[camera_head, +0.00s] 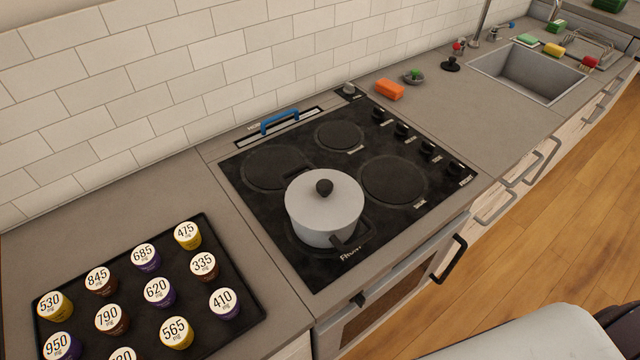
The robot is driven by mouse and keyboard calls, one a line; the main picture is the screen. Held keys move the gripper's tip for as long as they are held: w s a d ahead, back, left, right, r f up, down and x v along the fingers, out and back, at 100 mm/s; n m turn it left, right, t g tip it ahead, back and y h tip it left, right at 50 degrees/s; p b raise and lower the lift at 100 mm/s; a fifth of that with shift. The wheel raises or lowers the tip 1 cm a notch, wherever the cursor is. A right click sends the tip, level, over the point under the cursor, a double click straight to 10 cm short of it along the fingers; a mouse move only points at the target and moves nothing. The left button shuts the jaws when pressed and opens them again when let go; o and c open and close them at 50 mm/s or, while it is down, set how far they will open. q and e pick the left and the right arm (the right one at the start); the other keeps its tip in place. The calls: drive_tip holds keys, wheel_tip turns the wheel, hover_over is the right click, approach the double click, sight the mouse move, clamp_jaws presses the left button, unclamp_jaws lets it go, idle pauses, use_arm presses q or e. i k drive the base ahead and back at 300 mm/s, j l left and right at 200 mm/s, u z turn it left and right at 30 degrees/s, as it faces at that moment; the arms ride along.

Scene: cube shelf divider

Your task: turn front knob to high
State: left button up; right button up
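A black cooktop (300,262) is set into the grey counter. Several black knobs stand in a row along its right edge. The front-most knob (456,168) is nearest the counter's front edge; a small white label lies beside it, too small to read surely. Behind it are another knob (427,149), a third (402,130) and the rear-most (379,114). The knobs' exact settings cannot be read. A white pot (322,215) with a lid and dark handle sits over the front-left burner. Neither gripper is in view.
A black tray (240,308) of numbered pods lies at left. An orange block (390,90) and the sink (530,72) are to the right. The oven handle (452,258) and drawer handles stick out in front. The right counter near the knobs is mostly clear.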

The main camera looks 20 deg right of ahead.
sight(455, 169)
drive_tip(key=k+l+z, duration=0.1)
drive_tip(key=z, duration=1.25)
drive_tip(key=l+u, duration=0.6)
drive_tip(key=u, duration=0.25)
drive_tip(key=l+u, duration=0.4)
drive_tip(key=i+j, duration=0.05)
drive_tip(key=j, duration=0.05)
